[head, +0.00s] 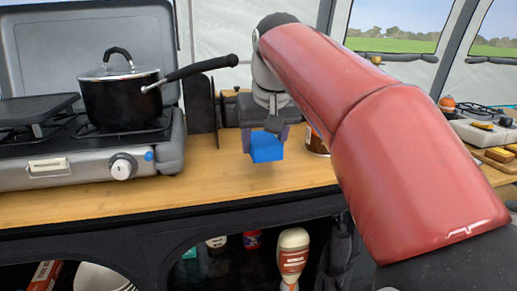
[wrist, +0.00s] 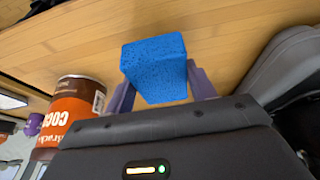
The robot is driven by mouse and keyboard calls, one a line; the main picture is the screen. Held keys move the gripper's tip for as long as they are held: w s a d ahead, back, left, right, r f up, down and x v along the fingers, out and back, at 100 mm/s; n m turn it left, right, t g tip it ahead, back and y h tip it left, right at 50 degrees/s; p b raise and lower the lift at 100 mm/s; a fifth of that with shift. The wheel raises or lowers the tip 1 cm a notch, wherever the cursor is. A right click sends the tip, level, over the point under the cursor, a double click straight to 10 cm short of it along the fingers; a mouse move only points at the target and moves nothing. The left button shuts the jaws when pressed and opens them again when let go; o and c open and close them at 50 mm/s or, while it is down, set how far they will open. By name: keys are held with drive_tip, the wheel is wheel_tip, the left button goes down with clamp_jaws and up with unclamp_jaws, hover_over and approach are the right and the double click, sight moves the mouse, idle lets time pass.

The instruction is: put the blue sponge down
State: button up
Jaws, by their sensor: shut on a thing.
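The blue sponge (head: 266,147) is held between the fingers of my gripper (head: 266,140) over the wooden counter, between the stove and a can. In the wrist view the sponge (wrist: 155,68) is a speckled blue block between the two purple fingers of my gripper (wrist: 160,85), with bare wood behind it. My gripper is shut on it. In the head view the sponge looks a little above the counter, but the exact gap cannot be told.
A brown can (wrist: 75,112) stands close beside the gripper; it is partly hidden in the head view (head: 316,141). The stove (head: 90,155) with a black pot (head: 118,98) is to the left. The wooden counter (head: 215,187) is clear in front, up to its front edge.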

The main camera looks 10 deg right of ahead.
drive_tip(key=shift+w, duration=0.4)
drive_tip(key=shift+f, duration=0.3)
drive_tip(key=shift+f+b, duration=0.35)
drive_tip(key=shift+f, duration=1.1)
drive_tip(key=shift+f, duration=0.15)
drive_tip(key=o, duration=0.9)
